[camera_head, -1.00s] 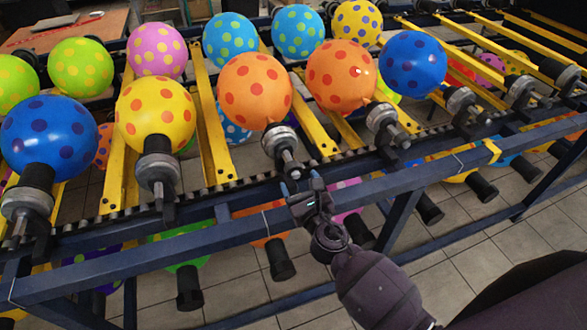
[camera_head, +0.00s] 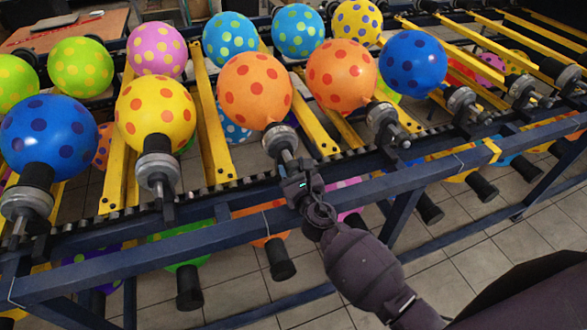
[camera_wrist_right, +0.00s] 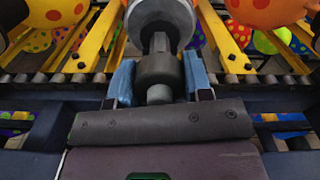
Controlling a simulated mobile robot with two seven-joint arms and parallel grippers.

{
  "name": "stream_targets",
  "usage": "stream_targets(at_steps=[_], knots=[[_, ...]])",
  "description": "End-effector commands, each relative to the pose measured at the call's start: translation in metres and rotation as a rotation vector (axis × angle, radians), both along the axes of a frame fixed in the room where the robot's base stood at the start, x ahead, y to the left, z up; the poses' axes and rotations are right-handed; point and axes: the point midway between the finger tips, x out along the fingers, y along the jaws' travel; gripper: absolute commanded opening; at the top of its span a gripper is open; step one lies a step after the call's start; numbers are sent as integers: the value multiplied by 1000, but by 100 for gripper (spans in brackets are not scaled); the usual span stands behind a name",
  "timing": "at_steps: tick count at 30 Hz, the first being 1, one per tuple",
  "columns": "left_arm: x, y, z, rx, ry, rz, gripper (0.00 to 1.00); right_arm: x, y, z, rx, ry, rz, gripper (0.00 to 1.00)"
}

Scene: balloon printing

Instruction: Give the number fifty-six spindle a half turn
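A spindle (camera_head: 281,145) with a silver collar and dark end carries an orange balloon (camera_head: 254,92) with red dots. No number can be read on it. My right gripper (camera_head: 291,168) is at the near end of this spindle. In the right wrist view, the spindle's dark end (camera_wrist_right: 158,69) lies between the two blue fingers of the right gripper (camera_wrist_right: 158,80). The fingers are apart, with a narrow gap on each side of the end. My left gripper is in neither view.
More spindles with dotted balloons line the rack, including a yellow one (camera_head: 155,113) to the left and another orange one (camera_head: 341,77) to the right. A blue rail (camera_head: 228,236) runs along the front. A lower row of balloons hangs beneath.

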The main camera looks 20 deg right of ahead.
Motion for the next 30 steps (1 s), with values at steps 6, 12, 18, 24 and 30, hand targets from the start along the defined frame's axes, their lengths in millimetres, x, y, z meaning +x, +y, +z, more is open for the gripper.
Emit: stream_targets(at_steps=[6,12,18,24,30], knots=[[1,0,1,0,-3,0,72,0,0,0,2,0,0,22],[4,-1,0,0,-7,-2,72,0,0,-1,43,2,1,22],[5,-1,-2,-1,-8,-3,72,0,0,-1,153,5,1,22],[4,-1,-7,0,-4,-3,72,-1,0,-2,327,12,1,22],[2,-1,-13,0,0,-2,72,0,0,-2,519,18,-1,22]])
